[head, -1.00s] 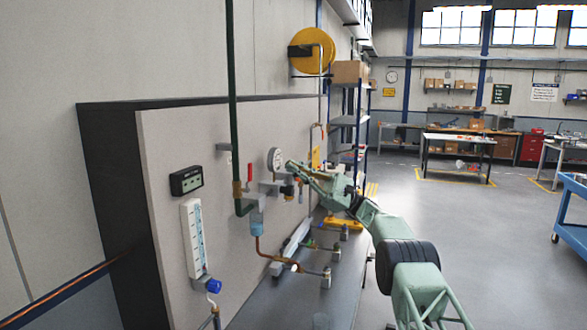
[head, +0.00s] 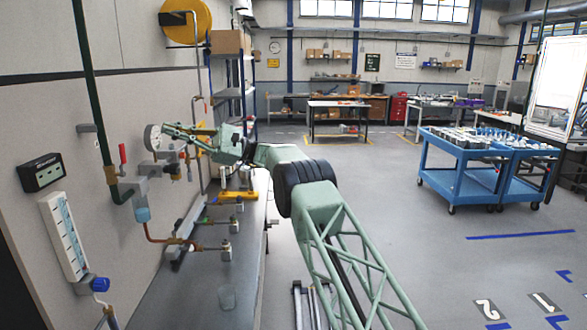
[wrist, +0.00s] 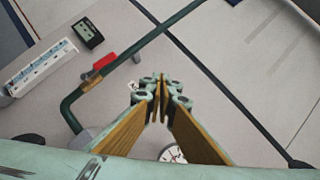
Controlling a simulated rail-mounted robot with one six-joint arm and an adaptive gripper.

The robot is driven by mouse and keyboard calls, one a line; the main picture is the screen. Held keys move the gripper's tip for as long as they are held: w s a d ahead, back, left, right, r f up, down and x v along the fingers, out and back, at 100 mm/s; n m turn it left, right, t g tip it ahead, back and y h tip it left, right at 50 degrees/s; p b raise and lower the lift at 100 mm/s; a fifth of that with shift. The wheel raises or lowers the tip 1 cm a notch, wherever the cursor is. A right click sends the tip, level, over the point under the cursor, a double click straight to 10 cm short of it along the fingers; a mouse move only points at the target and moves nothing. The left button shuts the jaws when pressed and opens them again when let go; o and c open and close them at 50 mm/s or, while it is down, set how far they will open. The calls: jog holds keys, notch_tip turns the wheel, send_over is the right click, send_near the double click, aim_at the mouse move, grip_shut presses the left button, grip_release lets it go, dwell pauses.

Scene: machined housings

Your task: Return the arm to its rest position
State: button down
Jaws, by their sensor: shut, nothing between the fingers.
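My gripper (head: 168,129) is at the end of my green arm, close to the wall panel and next to the round pressure gauge (head: 152,138) in the head view. In the wrist view my gripper (wrist: 160,90) has its fingers together with nothing between them. The gauge (wrist: 172,154) shows partly behind the fingers there. The green pipe (wrist: 130,62) with a red-handled valve (wrist: 97,62) lies beyond the fingers. I cannot tell from the head view how far the fingertips are from the panel.
A flow meter (head: 64,235) and a black digital display (head: 41,172) are on the panel at left. A bench (head: 190,300) with fittings and a yellow tool (head: 238,196) lies below the arm. Blue carts (head: 458,178) stand at right.

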jog(key=s+d+r+m+t+h+b, duration=0.1)
jog(key=s+d+r+t+h, duration=0.25)
jog(key=s+d, duration=0.35)
jog(key=s+d+r+m+t+h+b, duration=0.1)
jog(key=s+d+r+t+h+b, duration=0.2)
jog(key=s+d, duration=0.35)
jog(key=s+d+f+n+t+h, duration=0.1)
jog(key=s+d+f+t+h, duration=0.15)
jog(key=s+d, duration=0.6)
jog(key=s+d+f+t+h, duration=0.2)
jog(key=s+d+f, duration=0.2)
jog(key=s+d, duration=0.45)
jog(key=s+d+f+n+t+h+b, duration=0.1)
jog(key=s+d+f+h, duration=0.2)
jog(key=s+d+f, duration=0.3)
jog(key=s+d+f+n+t+h+b, duration=0.1)
jog(key=s+d+f+h, duration=0.2)
jog(key=s+d, duration=1.1)
jog(key=s+d+f+n+t+h+b, duration=0.1)
jog(key=s+d+f+n+h, duration=0.1)
jog(key=s+d+f, duration=0.7)
jog(key=s+f+h, duration=0.1)
jog(key=s, duration=0.4)
jog(key=shift+s+d+t, duration=0.3)
jog(key=shift+s+d, duration=0.1)
jog(key=shift+a, duration=0.1)
